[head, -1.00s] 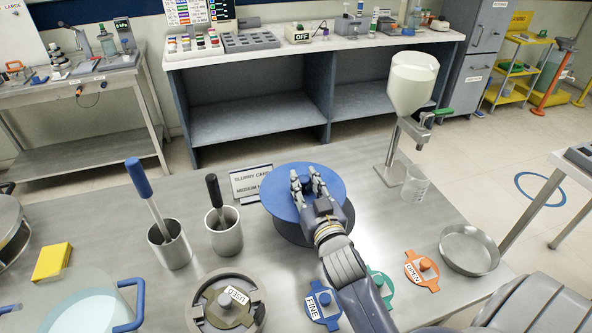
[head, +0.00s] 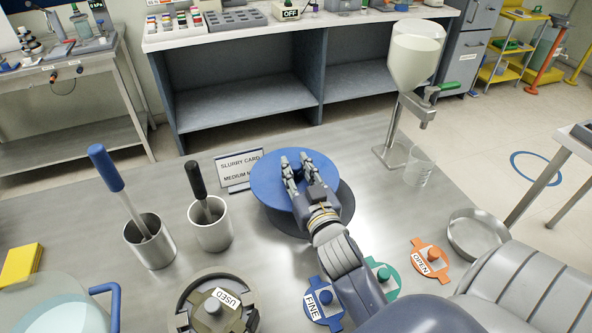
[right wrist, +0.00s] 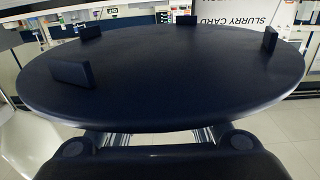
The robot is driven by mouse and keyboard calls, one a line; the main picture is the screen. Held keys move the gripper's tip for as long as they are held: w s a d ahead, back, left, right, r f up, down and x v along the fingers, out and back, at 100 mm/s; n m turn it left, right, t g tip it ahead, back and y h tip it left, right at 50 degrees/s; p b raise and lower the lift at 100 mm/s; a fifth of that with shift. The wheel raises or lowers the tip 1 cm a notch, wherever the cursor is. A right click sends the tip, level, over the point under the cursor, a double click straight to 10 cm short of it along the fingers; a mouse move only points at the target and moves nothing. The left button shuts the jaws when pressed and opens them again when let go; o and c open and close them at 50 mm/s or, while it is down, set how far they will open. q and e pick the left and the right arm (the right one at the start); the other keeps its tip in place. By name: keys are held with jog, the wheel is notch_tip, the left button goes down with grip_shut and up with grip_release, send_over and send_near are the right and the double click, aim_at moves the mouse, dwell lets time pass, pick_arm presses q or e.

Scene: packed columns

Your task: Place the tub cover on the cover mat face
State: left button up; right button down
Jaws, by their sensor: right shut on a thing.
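The tub cover (head: 290,188) is a wide blue disc in the head view. My right gripper (head: 305,168) is shut on it, with its fingers over the disc. In the right wrist view the cover (right wrist: 165,85) fills most of the picture as a dark disc with several small upright lugs near its rim. A dark round shape (head: 346,203), which looks like the cover mat, shows under and to the right of the cover. The cover hides most of it, and I cannot tell whether the two touch. My left gripper is not in view.
A slurry card sign (head: 240,170) stands just behind the cover. Two metal cups (head: 210,232) (head: 151,247) with handled tools stand to the left. A clear tub with a blue handle (head: 114,303) is front left. Colored plates (head: 432,262) lie front right; a funnel stand (head: 392,156) stands behind.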

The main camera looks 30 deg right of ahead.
jog(key=shift+f, duration=0.15)
jog(key=c, duration=1.7)
grip_release()
jog(key=shift+f, duration=0.15)
jog(key=o, duration=0.5)
jog(key=shift+c, duration=0.2)
jog(key=shift+r, duration=0.4)
jog(key=shift+s+a+f, duration=0.1)
jog(key=shift+s+f, duration=0.1)
jog(key=shift+s, duration=0.1)
jog(key=b+v, duration=0.2)
jog(key=v, duration=0.8)
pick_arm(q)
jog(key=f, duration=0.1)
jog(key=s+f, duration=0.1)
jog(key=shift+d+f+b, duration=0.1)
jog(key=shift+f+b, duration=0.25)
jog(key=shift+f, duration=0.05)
pick_arm(e)
jog(key=shift+s+a+r, duration=0.15)
jog(key=shift+s, duration=0.5)
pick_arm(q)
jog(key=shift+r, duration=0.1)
pick_arm(e)
jog(key=shift+r, duration=0.1)
